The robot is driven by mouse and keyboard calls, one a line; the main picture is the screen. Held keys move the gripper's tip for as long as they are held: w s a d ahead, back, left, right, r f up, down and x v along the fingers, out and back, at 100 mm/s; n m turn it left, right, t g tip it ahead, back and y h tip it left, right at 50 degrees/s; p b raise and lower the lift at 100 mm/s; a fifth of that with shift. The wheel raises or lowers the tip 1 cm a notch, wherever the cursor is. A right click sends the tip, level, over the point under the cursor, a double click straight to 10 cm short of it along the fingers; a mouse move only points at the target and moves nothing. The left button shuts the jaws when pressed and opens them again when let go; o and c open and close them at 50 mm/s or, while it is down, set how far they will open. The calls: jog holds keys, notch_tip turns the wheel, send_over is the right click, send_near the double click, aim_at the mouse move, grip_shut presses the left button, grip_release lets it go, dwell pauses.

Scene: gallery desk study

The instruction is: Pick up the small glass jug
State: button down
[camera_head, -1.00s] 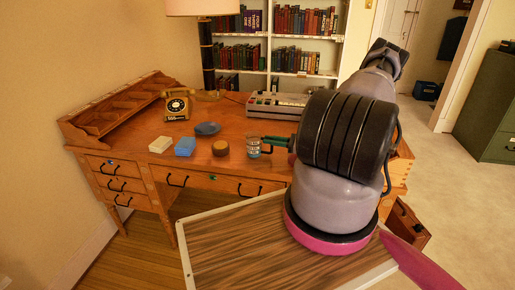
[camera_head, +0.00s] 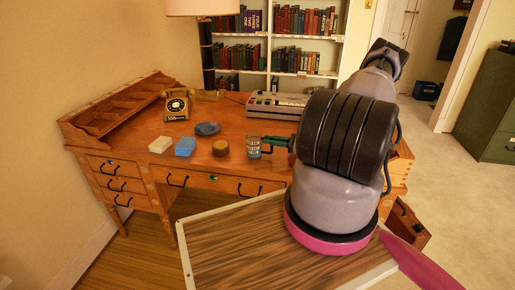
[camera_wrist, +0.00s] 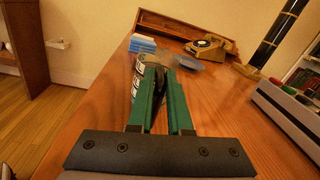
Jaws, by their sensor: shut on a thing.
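The small glass jug (camera_head: 253,148), clear with a dark pattern, is upright at the front of the wooden desk, right of a round brown block. My gripper (camera_head: 266,142) reaches it from the right with green fingers and is shut on it. In the wrist view my gripper (camera_wrist: 160,70) has its fingers close together at the jug (camera_wrist: 137,80). The fingers hide much of the jug there. I cannot tell whether its base is clear of the desk.
On the desk (camera_head: 130,165) stand the round brown block (camera_head: 220,148), a blue block (camera_head: 185,146), a pale block (camera_head: 160,144), a dark blue dish (camera_head: 207,128), a yellow telephone (camera_head: 177,104) and a keyed machine (camera_head: 277,104). A lamp (camera_head: 203,8) rises behind.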

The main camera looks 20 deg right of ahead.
dwell(0.5)
notch_tip(320, 180, up, 10)
jog(key=shift+r, duration=0.1)
dwell(0.4)
